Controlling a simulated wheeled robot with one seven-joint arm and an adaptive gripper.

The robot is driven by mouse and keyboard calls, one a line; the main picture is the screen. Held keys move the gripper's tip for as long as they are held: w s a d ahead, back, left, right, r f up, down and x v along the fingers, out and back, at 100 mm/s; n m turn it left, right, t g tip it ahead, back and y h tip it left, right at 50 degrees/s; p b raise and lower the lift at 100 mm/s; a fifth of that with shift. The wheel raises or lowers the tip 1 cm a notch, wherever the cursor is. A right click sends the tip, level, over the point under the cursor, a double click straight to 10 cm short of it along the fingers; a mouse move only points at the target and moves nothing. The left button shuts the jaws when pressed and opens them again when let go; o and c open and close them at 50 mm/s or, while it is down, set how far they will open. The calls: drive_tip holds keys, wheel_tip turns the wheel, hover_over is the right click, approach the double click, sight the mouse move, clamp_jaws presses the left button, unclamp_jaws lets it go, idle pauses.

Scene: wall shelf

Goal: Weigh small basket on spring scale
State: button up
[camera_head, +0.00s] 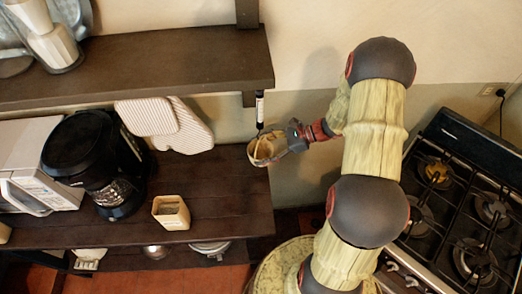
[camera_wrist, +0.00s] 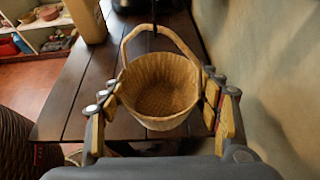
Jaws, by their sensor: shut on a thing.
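The small woven basket (camera_head: 262,151) is held in the air at the right end of the wooden counter, just below the spring scale (camera_head: 260,108). The scale is a slim white-and-black tube hanging from the upper shelf's right end. In the wrist view the basket (camera_wrist: 160,88) is upright and empty, with its arched handle raised. My gripper (camera_wrist: 160,95) is shut on the basket, its fingers on opposite sides of the rim. A thin dark piece (camera_wrist: 155,18) crosses the top of the handle; I cannot tell whether it is hooked under it.
A black coffee maker (camera_head: 95,160), a tan open container (camera_head: 171,212) and a white microwave (camera_head: 30,150) stand on the counter (camera_head: 225,195). The upper shelf (camera_head: 150,65) is overhead. A gas stove (camera_head: 455,205) is at the right. The counter between container and basket is clear.

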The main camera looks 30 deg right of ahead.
drive_tip(key=o, duration=1.1)
drive_tip(key=shift+o, duration=0.6)
drive_tip(key=v, duration=1.2)
